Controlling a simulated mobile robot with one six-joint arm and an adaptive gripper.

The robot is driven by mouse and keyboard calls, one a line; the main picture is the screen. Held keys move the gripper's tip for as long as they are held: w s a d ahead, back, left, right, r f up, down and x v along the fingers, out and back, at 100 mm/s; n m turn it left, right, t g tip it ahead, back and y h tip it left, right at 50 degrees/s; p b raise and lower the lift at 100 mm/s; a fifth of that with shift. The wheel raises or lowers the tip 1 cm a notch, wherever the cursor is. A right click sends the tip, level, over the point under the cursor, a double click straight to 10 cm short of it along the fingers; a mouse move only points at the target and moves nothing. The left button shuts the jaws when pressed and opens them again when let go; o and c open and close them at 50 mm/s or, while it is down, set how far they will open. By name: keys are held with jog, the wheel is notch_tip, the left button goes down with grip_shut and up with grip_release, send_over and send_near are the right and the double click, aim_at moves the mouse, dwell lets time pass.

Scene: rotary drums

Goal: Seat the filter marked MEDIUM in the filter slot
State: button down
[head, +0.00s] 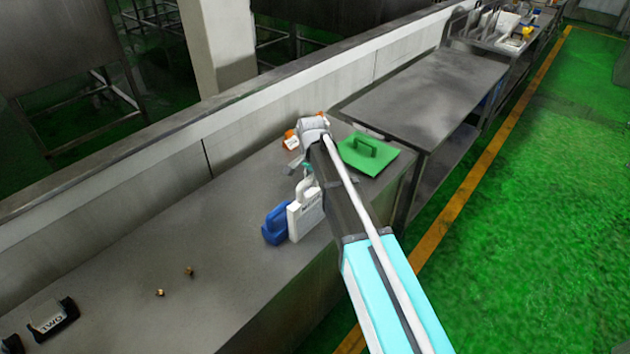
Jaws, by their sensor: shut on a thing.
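A white filter (304,217) with a top handle and small dark lettering stands upright on the steel counter, or just above it; I cannot tell which. The lettering is too small to read surely. My gripper (306,177) is at its handle and appears shut on it, partly hidden by my arm. A blue block-shaped piece with a handle (276,226) is close beside the white filter on the left. A green plate with a handle (368,154) lies at the counter's right end. I cannot make out the filter slot.
The steel counter (195,235) has free room left of the blue piece. Two small brown bits (160,293) and a dark piece marked TWO (50,318) lie there. An orange and white item (291,140) is near the back wall. A lower steel table (430,95) stands beyond.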

jog(key=shift+f, duration=0.2)
jog(key=shift+c, duration=2.2)
grip_release()
jog(key=shift+r, duration=0.15)
notch_tip(320, 180, up, 12)
jog(key=p, duration=1.2)
